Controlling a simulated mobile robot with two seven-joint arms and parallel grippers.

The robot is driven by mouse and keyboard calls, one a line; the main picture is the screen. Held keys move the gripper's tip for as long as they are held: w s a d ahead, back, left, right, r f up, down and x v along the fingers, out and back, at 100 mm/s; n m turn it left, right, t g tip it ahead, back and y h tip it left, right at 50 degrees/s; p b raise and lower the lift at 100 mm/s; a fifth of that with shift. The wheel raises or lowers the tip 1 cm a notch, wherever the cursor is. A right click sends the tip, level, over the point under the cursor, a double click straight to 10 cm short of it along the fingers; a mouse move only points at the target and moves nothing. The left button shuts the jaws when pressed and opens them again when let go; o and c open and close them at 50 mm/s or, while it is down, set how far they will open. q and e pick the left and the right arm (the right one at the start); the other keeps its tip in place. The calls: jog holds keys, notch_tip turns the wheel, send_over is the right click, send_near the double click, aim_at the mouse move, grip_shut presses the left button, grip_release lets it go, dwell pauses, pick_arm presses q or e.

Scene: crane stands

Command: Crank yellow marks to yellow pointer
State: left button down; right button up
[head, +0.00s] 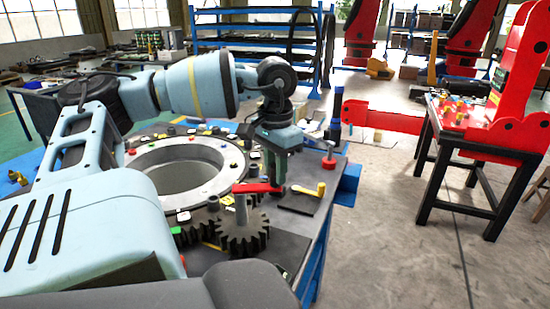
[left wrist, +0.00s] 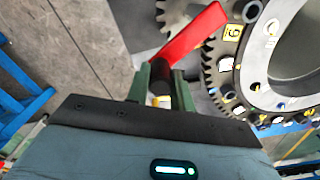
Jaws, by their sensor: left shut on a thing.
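A large grey ring gear (head: 190,185) lies on the bench, with small coloured marks around its rim. A yellow mark (left wrist: 231,32) on it shows in the left wrist view. A dark pinion gear (head: 243,232) stands at the ring's near right edge, with a red crank arm (head: 254,188) above it. My left gripper (head: 276,178) points down at the crank's outer end. In the left wrist view its green fingers (left wrist: 161,85) are shut around the crank's dark upright handle (left wrist: 160,84). I cannot clearly tell which part is the yellow pointer. My right gripper is not in view.
A red machine arm (head: 385,118) and a black table (head: 470,150) stand further right. Concrete floor lies between the bench and that table.

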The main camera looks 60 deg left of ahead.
pick_arm(q)
jog(key=shift+s+d+m, duration=0.15)
jog(key=shift+d+m, duration=0.15)
jog(key=shift+m, duration=0.1)
jog(key=c, duration=1.2)
grip_release()
jog(key=shift+r, duration=0.1)
jog(key=shift+r, duration=0.4)
notch_tip(320, 180, up, 7)
jog(key=shift+f+b, duration=0.1)
jog(key=shift+b, duration=0.35)
